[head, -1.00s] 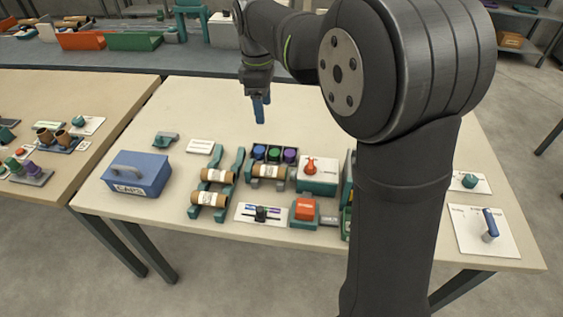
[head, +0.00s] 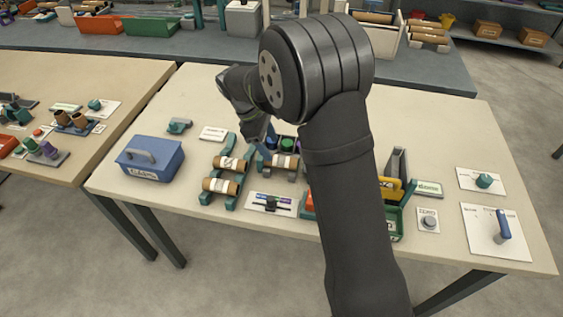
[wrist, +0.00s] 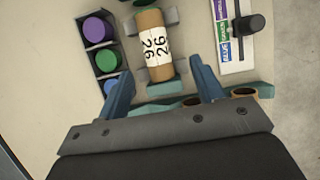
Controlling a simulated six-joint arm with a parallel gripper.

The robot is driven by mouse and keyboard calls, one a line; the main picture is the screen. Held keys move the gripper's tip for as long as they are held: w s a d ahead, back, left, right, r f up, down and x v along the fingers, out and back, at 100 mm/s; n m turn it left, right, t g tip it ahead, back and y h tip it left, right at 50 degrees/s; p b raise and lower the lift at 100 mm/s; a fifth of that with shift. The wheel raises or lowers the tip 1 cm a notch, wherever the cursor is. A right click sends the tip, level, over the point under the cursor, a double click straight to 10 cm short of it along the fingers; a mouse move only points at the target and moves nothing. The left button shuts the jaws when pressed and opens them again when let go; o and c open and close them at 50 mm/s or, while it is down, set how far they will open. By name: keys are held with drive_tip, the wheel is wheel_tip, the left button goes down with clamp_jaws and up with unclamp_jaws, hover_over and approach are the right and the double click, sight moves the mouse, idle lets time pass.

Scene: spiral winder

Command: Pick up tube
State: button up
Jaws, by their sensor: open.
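Two brown cardboard tubes with white labels, an upper one (head: 230,163) and a lower one (head: 220,186), lie on a teal rack (head: 207,197). A third labelled tube (head: 285,161) lies on a separate cradle to their right. The wrist view shows this tube (wrist: 152,45) close up, with digits on its label. My gripper (head: 269,140) is open and empty, above the table between the rack and the third tube. In the wrist view its blue fingers (wrist: 158,68) are spread, with the third tube beyond and between them. Two rack tube ends show near the fingers' base.
Purple (wrist: 97,28), green (wrist: 105,60) and blue caps sit in a dark holder beside the third tube. A slider panel (wrist: 235,35) is on the other side. A blue box (head: 150,160) stands left. My arm hides part of the table.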

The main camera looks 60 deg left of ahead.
sight(279, 157)
drive_tip(key=shift+w+a+x, duration=0.1)
drive_tip(key=shift+x, duration=1.65)
drive_tip(key=shift+w+a+x, duration=0.1)
drive_tip(key=shift+w+x, duration=0.05)
drive_tip(key=shift+x, duration=1.65)
drive_tip(key=c, duration=1.1)
drive_tip(key=shift+r, duration=0.2)
